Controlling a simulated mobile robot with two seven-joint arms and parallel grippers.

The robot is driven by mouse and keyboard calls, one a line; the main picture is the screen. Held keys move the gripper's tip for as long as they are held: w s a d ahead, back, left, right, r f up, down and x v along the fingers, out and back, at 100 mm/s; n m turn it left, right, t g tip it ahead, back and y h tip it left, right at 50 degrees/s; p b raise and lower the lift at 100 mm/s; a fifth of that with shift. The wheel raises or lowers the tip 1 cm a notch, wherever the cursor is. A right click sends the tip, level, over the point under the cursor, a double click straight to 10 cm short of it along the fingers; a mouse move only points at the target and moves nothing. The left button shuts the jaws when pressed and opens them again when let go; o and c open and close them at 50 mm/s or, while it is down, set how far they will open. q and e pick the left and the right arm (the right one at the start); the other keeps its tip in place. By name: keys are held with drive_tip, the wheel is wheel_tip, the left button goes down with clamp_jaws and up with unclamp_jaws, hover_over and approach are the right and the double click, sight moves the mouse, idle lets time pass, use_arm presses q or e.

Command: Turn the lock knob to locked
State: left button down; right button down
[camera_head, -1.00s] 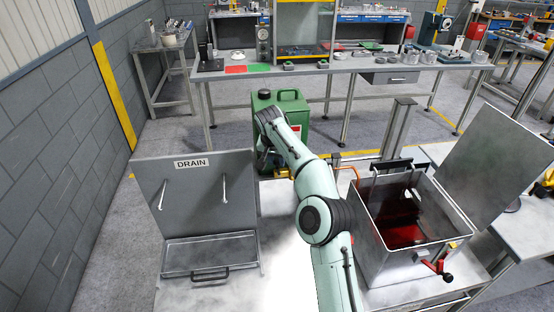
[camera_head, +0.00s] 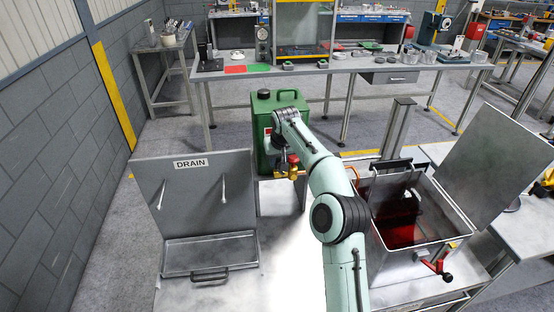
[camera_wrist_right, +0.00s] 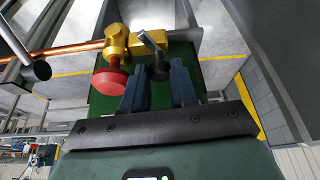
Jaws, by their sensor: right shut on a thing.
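A brass valve fitting (camera_head: 288,168) with a red part sits in front of the green canister (camera_head: 290,100) in the head view. In the right wrist view the brass fitting (camera_wrist_right: 118,42) carries a round red knob (camera_wrist_right: 108,82) and, beside it, a small dark knob (camera_wrist_right: 158,68) with a silver lever. My right gripper (camera_wrist_right: 158,80) has its two blue-grey fingers on either side of the dark knob and is shut on it. In the head view my right gripper (camera_head: 276,160) is partly hidden at the fitting. No lock marking is readable. My left gripper is out of view.
The steel DRAIN panel and tray (camera_head: 210,238) stand at the left. An open metal tank (camera_head: 400,262) with dark red liquid is at the right, its lid raised. A copper pipe (camera_wrist_right: 70,50) runs into the fitting. A workbench (camera_head: 340,68) stands behind.

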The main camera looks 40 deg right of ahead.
drive_tip(key=n, duration=0.2)
drive_tip(key=n+y, duration=0.1)
drive_tip(key=n, duration=0.1)
drive_tip(key=n+y, duration=0.1)
drive_tip(key=n, duration=0.1)
drive_tip(key=shift+d+t, duration=0.25)
drive_tip(key=shift+t, duration=0.05)
drive_tip(key=shift+y, duration=0.3)
drive_tip(key=c, duration=1.2)
unclamp_jaws()
